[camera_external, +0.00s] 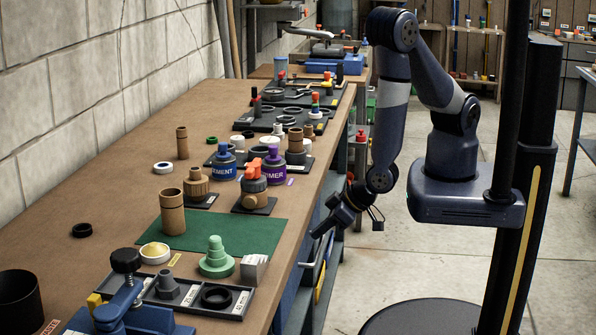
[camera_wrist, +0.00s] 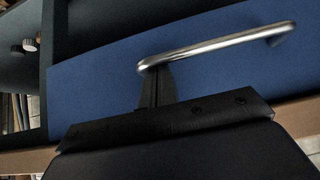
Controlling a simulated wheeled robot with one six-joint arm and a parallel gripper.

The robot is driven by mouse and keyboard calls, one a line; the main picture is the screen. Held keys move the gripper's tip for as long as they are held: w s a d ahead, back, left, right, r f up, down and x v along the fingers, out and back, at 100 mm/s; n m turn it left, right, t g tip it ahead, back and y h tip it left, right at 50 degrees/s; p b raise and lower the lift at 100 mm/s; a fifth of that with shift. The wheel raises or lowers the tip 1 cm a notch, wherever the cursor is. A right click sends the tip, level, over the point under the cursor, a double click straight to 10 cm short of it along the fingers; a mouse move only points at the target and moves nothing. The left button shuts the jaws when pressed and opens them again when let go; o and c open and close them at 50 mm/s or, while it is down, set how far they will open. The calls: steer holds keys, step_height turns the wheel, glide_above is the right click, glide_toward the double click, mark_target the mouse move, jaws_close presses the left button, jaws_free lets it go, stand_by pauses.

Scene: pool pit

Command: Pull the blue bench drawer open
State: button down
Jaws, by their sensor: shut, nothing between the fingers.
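The blue drawer front (camera_wrist: 95,80) fills much of the wrist view, tilted. A silver bar handle (camera_wrist: 215,46) is fixed across it. My gripper (camera_wrist: 156,75) is shut and empty, its fingers together at the left end of the handle. The fingertips overlap the handle's end post in the picture; I cannot tell whether they touch it. In the external view my gripper (camera_external: 316,234) is beside the bench's right edge, at the front below the top. The drawer front there is mostly hidden by the bench top and seen edge-on.
The brown bench top (camera_external: 115,185) carries a green mat (camera_external: 195,237), a black tray (camera_external: 235,312), a blue clamp (camera_external: 130,312), and several cans and fittings. A wooden edge (camera_wrist: 300,115) runs beside the drawer in the wrist view. The floor (camera_external: 400,265) right of the bench is open.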

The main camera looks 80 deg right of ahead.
steer(key=s, duration=1)
